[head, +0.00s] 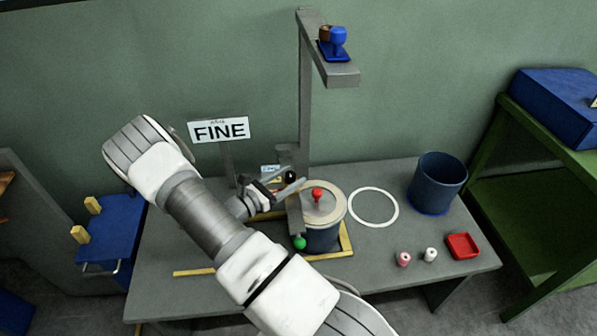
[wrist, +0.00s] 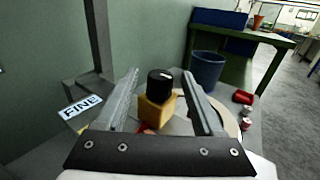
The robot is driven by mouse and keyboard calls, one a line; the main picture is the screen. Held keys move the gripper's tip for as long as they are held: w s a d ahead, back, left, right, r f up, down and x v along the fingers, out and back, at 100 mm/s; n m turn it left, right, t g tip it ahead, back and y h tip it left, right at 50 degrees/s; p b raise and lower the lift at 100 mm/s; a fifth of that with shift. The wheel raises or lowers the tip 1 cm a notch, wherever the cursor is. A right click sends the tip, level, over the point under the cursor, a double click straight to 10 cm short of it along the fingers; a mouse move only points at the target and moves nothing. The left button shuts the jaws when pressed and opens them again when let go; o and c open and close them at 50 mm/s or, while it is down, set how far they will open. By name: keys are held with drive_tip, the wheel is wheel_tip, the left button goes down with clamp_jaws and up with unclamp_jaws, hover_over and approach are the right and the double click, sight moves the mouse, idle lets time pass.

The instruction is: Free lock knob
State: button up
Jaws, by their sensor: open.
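A black knob (wrist: 160,82) with a white mark on top sits on a yellow-orange block (wrist: 155,109) in the wrist view. I take it to be the lock knob; it also shows in the head view (head: 291,176). My gripper (head: 284,182) is open, its two fingers apart on either side of the knob in the wrist view (wrist: 162,86). I cannot tell whether either finger touches it. Beside it stands a dark blue drum (head: 323,239) with a pale lid (head: 332,206) and a red knob (head: 317,194) on top. A green ball (head: 299,243) is at its front.
A grey post with an overhead arm (head: 340,75) rises behind the drum. A "FINE" sign (head: 219,130) stands to the left. A white ring (head: 390,218), blue bin (head: 438,181), two small spools (head: 404,259) and a red tray (head: 463,246) are on the right of the table.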

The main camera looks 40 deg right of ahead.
drive_tip(key=shift+w+d, duration=0.1)
drive_tip(key=shift+d, duration=1.7)
clamp_jaws()
